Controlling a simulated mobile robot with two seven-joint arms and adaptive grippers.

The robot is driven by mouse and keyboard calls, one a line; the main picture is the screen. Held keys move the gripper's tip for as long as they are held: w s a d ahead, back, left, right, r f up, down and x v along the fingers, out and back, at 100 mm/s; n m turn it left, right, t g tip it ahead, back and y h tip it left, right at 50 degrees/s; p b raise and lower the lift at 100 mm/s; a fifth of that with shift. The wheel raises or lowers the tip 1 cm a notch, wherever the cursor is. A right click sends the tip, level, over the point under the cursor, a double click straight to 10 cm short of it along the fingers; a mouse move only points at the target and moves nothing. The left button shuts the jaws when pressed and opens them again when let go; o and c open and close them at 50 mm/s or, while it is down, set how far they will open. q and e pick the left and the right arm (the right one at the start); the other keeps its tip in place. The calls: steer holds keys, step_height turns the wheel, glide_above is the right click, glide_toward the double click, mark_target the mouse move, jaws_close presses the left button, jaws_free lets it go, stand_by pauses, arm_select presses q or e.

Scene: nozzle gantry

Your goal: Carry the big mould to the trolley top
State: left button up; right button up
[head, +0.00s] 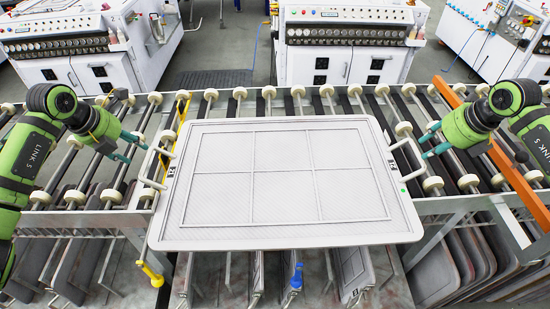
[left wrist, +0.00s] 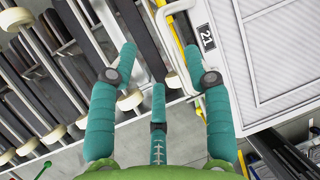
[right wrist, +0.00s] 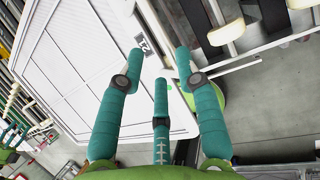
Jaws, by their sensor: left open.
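The big mould (head: 285,160) is a wide, flat, white panel with raised ribs, lying across the roller conveyor (head: 240,103) in the head view. It has a white handle at each side; its left label reads 21 in the left wrist view (left wrist: 207,38). My left gripper (head: 140,148) is open just left of the mould's left handle; its spread fingers (left wrist: 160,55) show nothing gripped. My right gripper (head: 428,145) is beside the right handle; its fingers (right wrist: 160,52) are apart near the mould's edge (right wrist: 135,45). I cannot make out the trolley top.
White machines (head: 345,65) stand behind the conveyor. An orange bar (head: 515,180) runs along the right, and a yellow bar (head: 175,125) lies by the mould's left edge. Several panels (head: 460,265) stand upright below. A blue-tipped part (head: 296,277) sits under the front edge.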

mark_target(146, 158)
arm_select(q)
steer(key=x, duration=0.5)
steer(key=shift+s+d+f, duration=0.15)
steer(key=shift+d+f, duration=0.3)
steer(key=shift+d, duration=0.05)
arm_select(e)
steer(key=x, duration=0.6)
steer(key=shift+s+d+f, duration=0.15)
steer(key=shift+s, duration=0.2)
arm_select(q)
steer(key=shift+f, duration=0.25)
arm_select(e)
steer(key=shift+w+f, duration=0.15)
steer(key=shift+f, duration=0.05)
arm_select(q)
steer(key=c, duration=0.5)
arm_select(e)
steer(key=c, duration=0.5)
arm_select(q)
jaws_close()
arm_select(e)
jaws_close()
